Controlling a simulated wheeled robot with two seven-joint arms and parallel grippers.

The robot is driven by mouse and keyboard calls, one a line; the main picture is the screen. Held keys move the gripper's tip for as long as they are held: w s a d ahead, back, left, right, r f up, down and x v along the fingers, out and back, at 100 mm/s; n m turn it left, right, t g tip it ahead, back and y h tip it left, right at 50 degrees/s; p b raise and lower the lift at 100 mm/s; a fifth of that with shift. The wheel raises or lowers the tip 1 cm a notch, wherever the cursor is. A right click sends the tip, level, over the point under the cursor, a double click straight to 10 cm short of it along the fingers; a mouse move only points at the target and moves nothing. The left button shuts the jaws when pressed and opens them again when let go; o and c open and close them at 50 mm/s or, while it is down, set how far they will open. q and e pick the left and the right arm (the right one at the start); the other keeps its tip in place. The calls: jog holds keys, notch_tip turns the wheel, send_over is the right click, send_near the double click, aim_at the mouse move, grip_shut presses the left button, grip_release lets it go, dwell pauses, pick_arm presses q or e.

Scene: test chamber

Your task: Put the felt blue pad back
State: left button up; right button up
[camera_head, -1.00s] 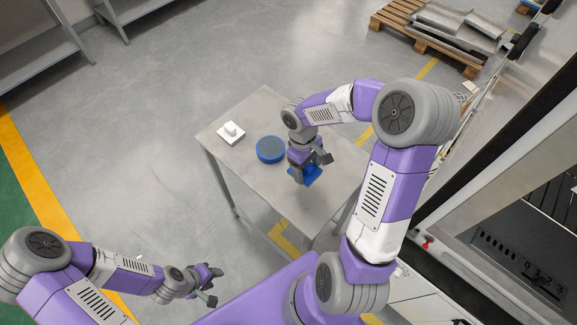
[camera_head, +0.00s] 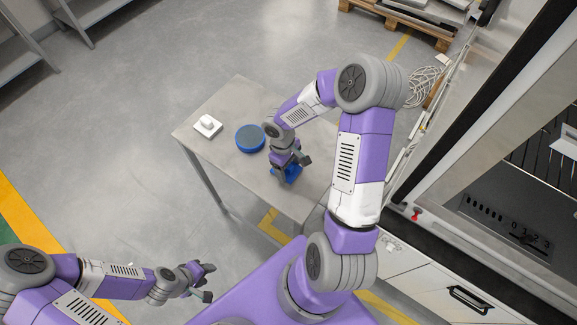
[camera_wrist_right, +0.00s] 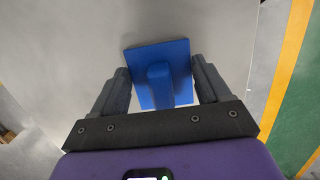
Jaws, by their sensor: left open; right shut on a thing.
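The felt blue pad (camera_head: 292,174) is a flat blue square with a raised blue block on top. It is at the table's right part in the head view, partly hidden by my right gripper (camera_head: 285,170). In the right wrist view the pad (camera_wrist_right: 182,58) shows between the fingers of my right gripper (camera_wrist_right: 162,82), which is shut on its raised block. I cannot tell whether the pad touches the table. My left gripper (camera_head: 207,282) is open and empty, low at the left, away from the table.
The grey table (camera_head: 235,95) also holds a round blue thing with a dark top (camera_head: 250,138) and a white square block with a knob (camera_head: 208,126). A machine with a dark panel (camera_head: 510,225) stands at the right. The table's far part is bare.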

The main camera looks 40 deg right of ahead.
jog(key=o, duration=1)
jog(key=shift+r, duration=0.1)
jog(key=r, duration=0.4)
jog(key=w+r+p, duration=0.1)
jog(key=r, duration=0.2)
jog(key=r+p, duration=0.1)
jog(key=r, duration=0.3)
jog(key=shift+w+a+r, duration=0.25)
jog(key=shift+w+r, duration=0.1)
jog(key=shift+w, duration=0.05)
